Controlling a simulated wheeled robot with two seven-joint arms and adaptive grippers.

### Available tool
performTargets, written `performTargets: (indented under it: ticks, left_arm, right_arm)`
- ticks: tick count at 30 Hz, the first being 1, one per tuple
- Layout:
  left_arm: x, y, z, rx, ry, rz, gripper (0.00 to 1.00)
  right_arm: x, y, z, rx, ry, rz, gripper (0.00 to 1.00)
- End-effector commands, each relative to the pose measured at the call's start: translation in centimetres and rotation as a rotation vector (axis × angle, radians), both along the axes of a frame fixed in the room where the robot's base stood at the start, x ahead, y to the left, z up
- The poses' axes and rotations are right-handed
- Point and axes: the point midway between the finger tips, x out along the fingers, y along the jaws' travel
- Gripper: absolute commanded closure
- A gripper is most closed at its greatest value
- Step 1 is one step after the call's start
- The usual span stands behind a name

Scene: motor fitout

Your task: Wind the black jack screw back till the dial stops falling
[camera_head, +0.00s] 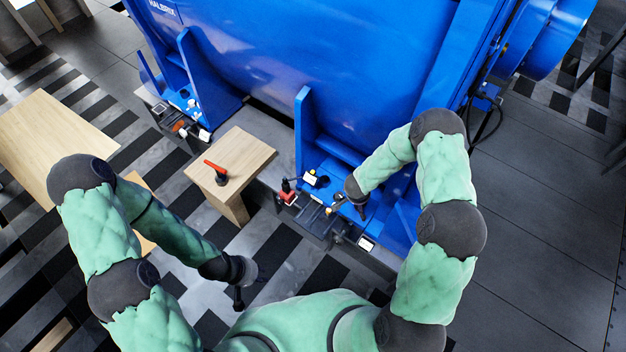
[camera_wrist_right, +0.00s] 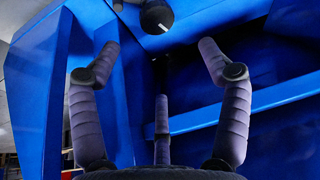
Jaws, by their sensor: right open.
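The blue motor (camera_head: 330,60) stands on feet at the back. My right gripper (camera_head: 361,210) is over its near right foot, pointing down beside small fittings. In the right wrist view the fingers (camera_wrist_right: 155,75) are spread open with nothing between them. A dark round-ended part (camera_wrist_right: 156,17) shows beyond them at the top edge; I cannot tell if it is the black jack screw. A small white-faced block (camera_head: 310,180) and another white face (camera_head: 366,243) sit by the foot, too small to read as dials. My left gripper (camera_head: 238,298) hangs at lower left, away from the motor; its fingers are unclear.
A wooden block or stand (camera_head: 240,160) carries a red-and-black handled tool (camera_head: 216,170). A red fitting (camera_head: 288,197) sits left of the near foot. A wooden table (camera_head: 50,140) is at left. Open dark floor (camera_head: 540,220) lies at right.

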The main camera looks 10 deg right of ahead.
Motion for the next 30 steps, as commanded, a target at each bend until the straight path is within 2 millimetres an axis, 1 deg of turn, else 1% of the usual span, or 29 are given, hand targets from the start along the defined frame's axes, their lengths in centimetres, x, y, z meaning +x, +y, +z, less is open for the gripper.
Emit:
performTargets:
  ticks: [22, 26, 29, 30]
  left_arm:
    - [0.0, 0.0, 0.0, 0.000, 0.000, 0.000, 0.75]
    - [0.0, 0.0, 0.2, 0.000, 0.000, 0.000, 0.75]
    - [0.0, 0.0, 0.4, 0.000, 0.000, 0.000, 0.75]
    - [0.0, 0.0, 0.5, 0.000, 0.000, 0.000, 0.75]
  right_arm:
    - [0.2, -0.1, 0.0, -0.002, -0.002, -0.015, 0.23]
    - [1.3, -0.9, -0.1, -0.011, -0.012, -0.133, 0.23]
    - [2.7, -1.7, -0.2, -0.023, -0.026, -0.307, 0.23]
    - [3.2, -2.0, -0.3, -0.026, -0.029, -0.392, 0.23]
